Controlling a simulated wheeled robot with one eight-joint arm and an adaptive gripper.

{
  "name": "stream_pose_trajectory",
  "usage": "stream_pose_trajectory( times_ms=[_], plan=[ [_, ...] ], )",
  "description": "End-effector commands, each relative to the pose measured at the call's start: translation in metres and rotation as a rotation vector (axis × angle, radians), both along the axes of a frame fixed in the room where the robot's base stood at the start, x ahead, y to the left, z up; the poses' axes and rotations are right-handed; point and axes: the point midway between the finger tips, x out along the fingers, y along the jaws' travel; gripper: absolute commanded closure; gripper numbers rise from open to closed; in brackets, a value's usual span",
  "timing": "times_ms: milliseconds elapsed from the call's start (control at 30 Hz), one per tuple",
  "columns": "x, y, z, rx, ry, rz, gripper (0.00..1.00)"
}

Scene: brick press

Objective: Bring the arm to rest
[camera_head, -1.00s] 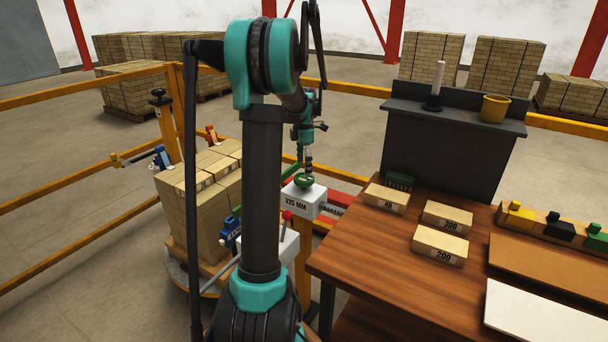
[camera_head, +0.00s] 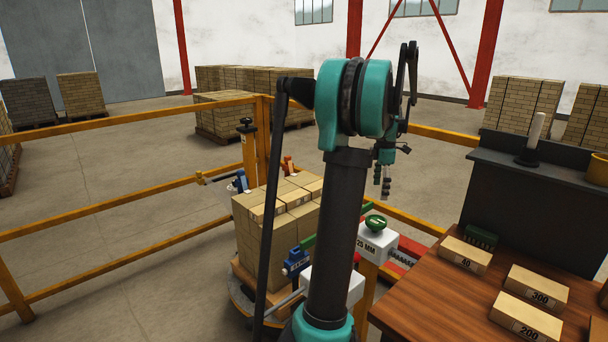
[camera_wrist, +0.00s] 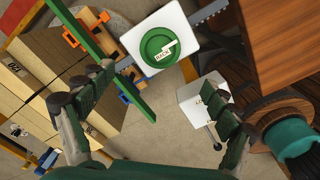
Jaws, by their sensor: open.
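My gripper (camera_head: 383,183) is raised above the white box marked "25 MM" (camera_head: 372,246), which carries a green knob (camera_head: 376,222). In the wrist view my gripper (camera_wrist: 155,110) shows its two dark green fingers spread wide with nothing between them. The green round knob (camera_wrist: 159,47), with a small label, lies beyond the fingertips and apart from them. My arm stands upright and is folded at the top, hiding part of the press area.
Stacked cartons (camera_head: 277,225) stand left of my arm inside orange railings (camera_head: 130,198). A wooden table (camera_head: 440,305) with labelled boxes (camera_head: 526,317) is at right, with a dark panel (camera_head: 530,215) behind it.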

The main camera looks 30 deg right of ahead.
Motion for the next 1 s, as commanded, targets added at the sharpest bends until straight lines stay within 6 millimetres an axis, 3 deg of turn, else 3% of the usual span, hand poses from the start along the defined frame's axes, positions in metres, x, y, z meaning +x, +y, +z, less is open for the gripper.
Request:
stream_pose_trajectory(
  times_ms=[167, 267, 367, 467, 633, 800, 1000],
  plan=[
    [0.002, 0.004, -0.001, -0.002, -0.001, -0.006, 0.11],
    [0.01, 0.028, -0.005, -0.011, -0.011, -0.041, 0.11],
    [0.023, 0.075, -0.013, -0.028, -0.036, -0.12, 0.11],
    [0.031, 0.138, -0.027, -0.042, -0.074, -0.233, 0.11],
    [0.025, 0.243, -0.055, -0.039, -0.153, -0.439, 0.11],
    [-0.006, 0.336, -0.088, 0.003, -0.233, -0.644, 0.11],
    [-0.063, 0.42, -0.13, 0.098, -0.302, -0.875, 0.11]
  ],
)
